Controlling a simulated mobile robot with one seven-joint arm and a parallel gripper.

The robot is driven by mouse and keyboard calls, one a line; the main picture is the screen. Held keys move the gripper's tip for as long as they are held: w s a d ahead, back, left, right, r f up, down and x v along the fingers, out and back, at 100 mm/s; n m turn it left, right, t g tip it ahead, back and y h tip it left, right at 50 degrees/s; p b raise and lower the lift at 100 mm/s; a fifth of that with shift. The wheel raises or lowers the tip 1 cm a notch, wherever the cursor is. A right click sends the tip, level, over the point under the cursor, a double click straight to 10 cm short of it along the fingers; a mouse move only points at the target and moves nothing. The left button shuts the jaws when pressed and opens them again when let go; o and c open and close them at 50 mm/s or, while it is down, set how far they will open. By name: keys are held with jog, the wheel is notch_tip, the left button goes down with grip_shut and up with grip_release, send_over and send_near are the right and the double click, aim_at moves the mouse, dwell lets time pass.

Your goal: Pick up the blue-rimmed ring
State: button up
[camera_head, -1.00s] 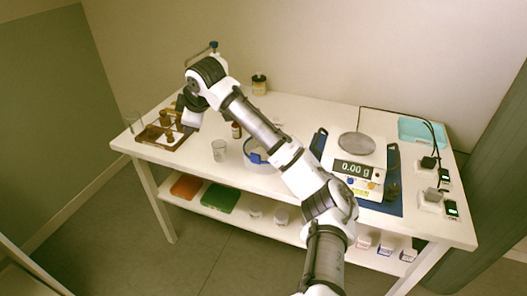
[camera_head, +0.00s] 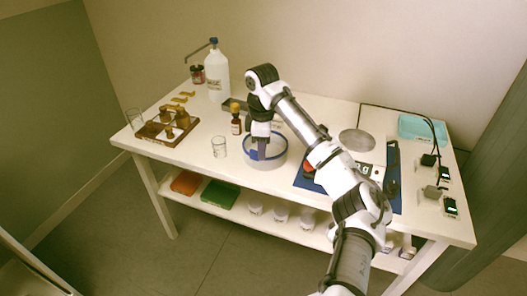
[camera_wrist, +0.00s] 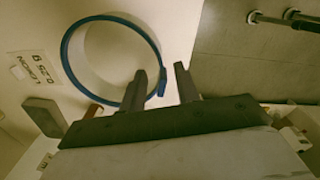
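The blue-rimmed ring (camera_head: 270,164) stands on the white table, left of the scale. In the wrist view its round blue rim (camera_wrist: 66,35) fills the upper left, with a small blue tab at its lower right edge. My gripper (camera_head: 261,152) is at the ring, pointing down. In the wrist view my gripper (camera_wrist: 163,80) is open, with its two fingers apart around the ring's tab side. One finger overlaps the rim and the other is outside the ring. I cannot tell whether either finger touches it.
A glass beaker (camera_head: 219,147) stands left of the ring, with a brown bottle (camera_head: 236,126) behind it. A wooden tray (camera_head: 151,134) of small bottles is farther left. The scale (camera_head: 367,172) on a blue mat is to the right. A white bottle (camera_head: 217,78) stands behind.

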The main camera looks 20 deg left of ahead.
notch_tip(320, 180, down, 5)
jog(key=shift+s+f+p, duration=0.1)
jog(key=shift+p, duration=0.4)
jog(key=shift+c, duration=0.3)
grip_shut()
